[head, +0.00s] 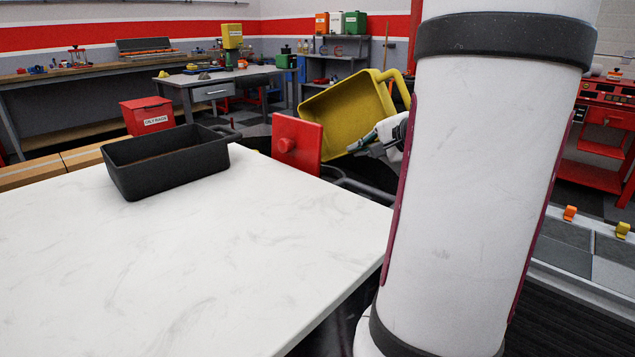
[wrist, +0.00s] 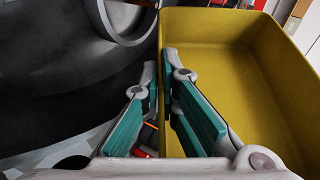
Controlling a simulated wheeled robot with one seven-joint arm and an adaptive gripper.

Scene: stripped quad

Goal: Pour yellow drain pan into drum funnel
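The yellow drain pan (head: 345,112) is in the air beyond the table, steeply tilted, with its open side facing me and a handle at its upper right. My gripper (head: 372,143) is at its lower right edge. In the wrist view, the fingers of my gripper (wrist: 163,105) pinch the wall of the yellow pan (wrist: 235,75), one finger inside and one outside. The pan's inside looks empty where it shows. A dark round form (wrist: 45,75), seemingly the drum funnel, is left of the pan there. In the head view, its dark rim (head: 362,188) is mostly hidden by table and arm.
A red upright plate with a knob (head: 297,145), perhaps the funnel's lid, stands just left of the pan. A black pan (head: 165,165) sits on the white table (head: 200,260). A red oily-rags bin (head: 147,115) and workbenches stand behind.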

